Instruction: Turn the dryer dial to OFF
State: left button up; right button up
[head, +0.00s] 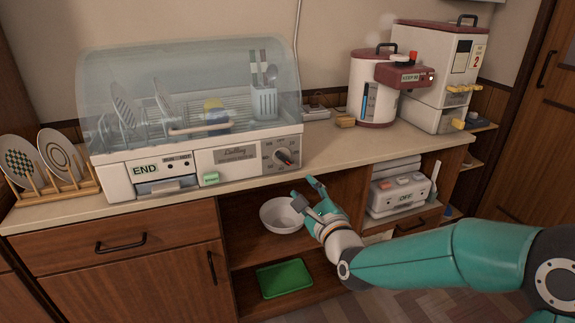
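The dish dryer (130,185) stands on the counter under a clear, closed domed cover. Its dial (284,157) is a dark round knob on the grey panel at the right end of the front. A small reddish mark shows on the knob, but the labels around it are too small to read. My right gripper (307,190) is in front of the counter edge, below and a little right of the dial, apart from it. Its two fingers are spread and nothing is between them. My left gripper is not in view.
A plate rack (60,195) with two plates stands left of the dryer. A red and white pot (372,100) and a white dispenser (445,75) stand at the right. A white bowl (280,215) and green tray (284,279) sit on open shelves below.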

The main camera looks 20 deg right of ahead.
aim_at(286, 162)
jog(key=w, duration=0.9)
jog(key=w+p, duration=0.1)
jog(key=w, duration=0.4)
jog(key=shift+a+f, duration=0.1)
jog(key=shift+a, duration=0.15)
jog(key=shift+c, duration=0.2)
grip_shut()
jog(key=shift+d, duration=0.1)
